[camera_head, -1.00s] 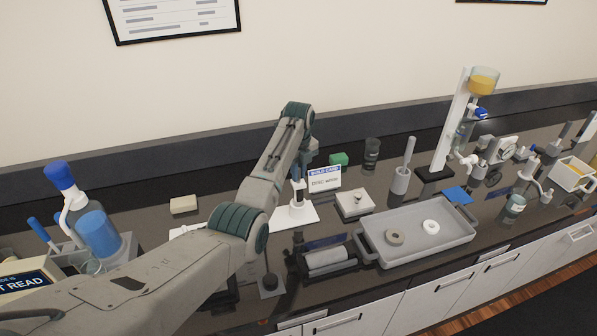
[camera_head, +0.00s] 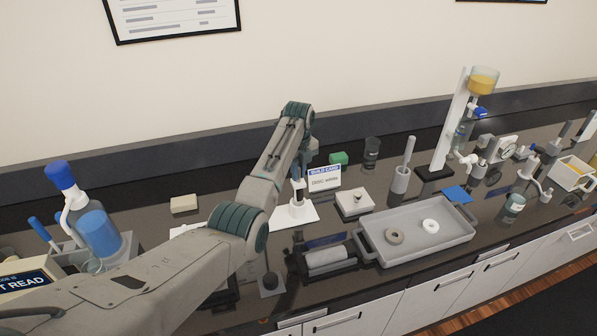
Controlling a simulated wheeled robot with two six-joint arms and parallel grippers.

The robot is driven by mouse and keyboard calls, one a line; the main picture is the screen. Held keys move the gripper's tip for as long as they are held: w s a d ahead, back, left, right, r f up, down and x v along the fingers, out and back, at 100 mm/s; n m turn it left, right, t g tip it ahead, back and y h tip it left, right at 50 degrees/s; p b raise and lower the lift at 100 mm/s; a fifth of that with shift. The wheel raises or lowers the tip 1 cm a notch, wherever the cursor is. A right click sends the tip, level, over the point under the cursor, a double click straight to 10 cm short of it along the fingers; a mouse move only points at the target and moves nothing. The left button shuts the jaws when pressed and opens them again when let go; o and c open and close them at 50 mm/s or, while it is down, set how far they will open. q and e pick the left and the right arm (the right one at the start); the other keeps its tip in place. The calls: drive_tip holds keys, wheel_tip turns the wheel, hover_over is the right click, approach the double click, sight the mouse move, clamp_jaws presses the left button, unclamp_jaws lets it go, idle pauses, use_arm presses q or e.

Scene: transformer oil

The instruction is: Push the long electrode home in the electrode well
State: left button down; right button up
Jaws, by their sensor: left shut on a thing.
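My left gripper (camera_head: 299,181) is small and partly hidden by its own wrist. It points down over a white upright holder (camera_head: 297,209) on a white base, which looks like the electrode well. The gripper is shut on a thin dark piece, apparently the long electrode (camera_head: 298,194), which stands roughly upright at the top of the holder. How deep it sits in the well cannot be told. My right gripper is not in view.
A build card (camera_head: 324,178) stands just right of the holder. A white block (camera_head: 354,203) and a grey tray (camera_head: 372,247) with two rings lie further right. A dark cradle with a grey cylinder (camera_head: 326,257) is in front. A blue-capped bottle (camera_head: 98,232) stands left.

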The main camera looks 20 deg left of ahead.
sight(298, 184)
use_arm(q)
drive_tip(key=shift+f, duration=0.3)
idle(0.5)
drive_tip(key=shift+f+b, duration=0.6)
drive_tip(key=shift+f, duration=0.85)
drive_tip(key=shift+f+b, duration=0.5)
drive_tip(key=shift+f, duration=0.75)
drive_tip(key=c, duration=1.3)
unclamp_jaws()
drive_tip(key=shift+c, duration=0.2)
drive_tip(key=shift+r, duration=0.1)
drive_tip(key=shift+r, duration=0.35)
wheel_tip(298, 184, up, 9)
drive_tip(key=b, duration=0.4)
drive_tip(key=shift+f, duration=0.1)
drive_tip(key=shift+r, duration=0.6)
